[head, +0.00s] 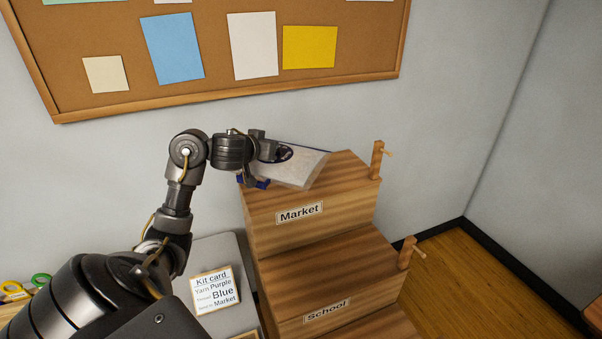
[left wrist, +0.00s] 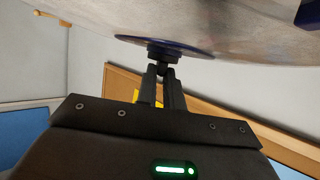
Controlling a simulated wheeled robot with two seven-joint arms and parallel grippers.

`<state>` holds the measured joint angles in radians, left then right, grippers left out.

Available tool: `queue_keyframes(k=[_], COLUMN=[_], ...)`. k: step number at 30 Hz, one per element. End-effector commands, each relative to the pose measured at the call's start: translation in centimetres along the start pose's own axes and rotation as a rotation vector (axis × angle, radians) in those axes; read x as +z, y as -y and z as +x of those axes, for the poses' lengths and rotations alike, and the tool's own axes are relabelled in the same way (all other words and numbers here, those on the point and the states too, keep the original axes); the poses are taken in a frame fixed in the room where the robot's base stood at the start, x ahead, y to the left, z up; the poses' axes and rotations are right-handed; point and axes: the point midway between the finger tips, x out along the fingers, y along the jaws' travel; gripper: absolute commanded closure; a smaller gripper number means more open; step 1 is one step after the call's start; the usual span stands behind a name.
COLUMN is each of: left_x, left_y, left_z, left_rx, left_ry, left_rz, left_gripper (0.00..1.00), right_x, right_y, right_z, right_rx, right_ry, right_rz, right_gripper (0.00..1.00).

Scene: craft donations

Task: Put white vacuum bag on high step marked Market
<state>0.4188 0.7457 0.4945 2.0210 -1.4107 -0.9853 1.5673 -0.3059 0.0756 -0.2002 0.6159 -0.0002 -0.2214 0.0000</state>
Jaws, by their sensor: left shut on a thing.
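The white vacuum bag (head: 300,168) is a pale, flat, translucent bag with blue at its edge. It is at the top step marked Market (head: 345,173), overlapping the step's left part in the head view. I cannot tell whether it touches the wood. My left gripper (head: 266,153) is shut on the bag at its left end, by a dark round valve. In the left wrist view the bag (left wrist: 235,22) fills the top, and the fingers (left wrist: 163,72) meet at the valve on its blue disc. My right gripper is in neither view.
A lower wooden step marked School (head: 345,275) lies in front. Wooden pegs (head: 377,158) stand at the steps' right edges. A kit card (head: 215,290) stands on a grey surface at left. A cork board (head: 215,55) hangs on the wall behind.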

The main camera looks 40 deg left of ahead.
Motion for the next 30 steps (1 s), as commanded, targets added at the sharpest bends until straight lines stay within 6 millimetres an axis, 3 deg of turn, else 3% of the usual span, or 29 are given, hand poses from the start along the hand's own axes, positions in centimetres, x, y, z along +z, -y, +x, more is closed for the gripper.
queue_keyframes(k=[8,15,21,30], left_x=[1.1,2.5,3.4,4.5], left_y=[-0.1,-0.4,-0.5,-0.6], left_z=[7.4,12.9,15.0,16.3], left_rx=[0.0,0.001,0.001,0.001], left_ry=[0.004,0.005,0.001,0.004], left_rz=[-0.007,0.0,0.0,0.002], left_gripper=[1.0,1.0,1.0,1.0], right_x=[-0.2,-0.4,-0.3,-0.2], right_y=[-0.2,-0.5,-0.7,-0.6], right_z=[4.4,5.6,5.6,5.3], right_rx=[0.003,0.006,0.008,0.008], right_ry=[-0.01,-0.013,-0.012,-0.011], right_rz=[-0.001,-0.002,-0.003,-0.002], right_gripper=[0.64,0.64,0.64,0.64])
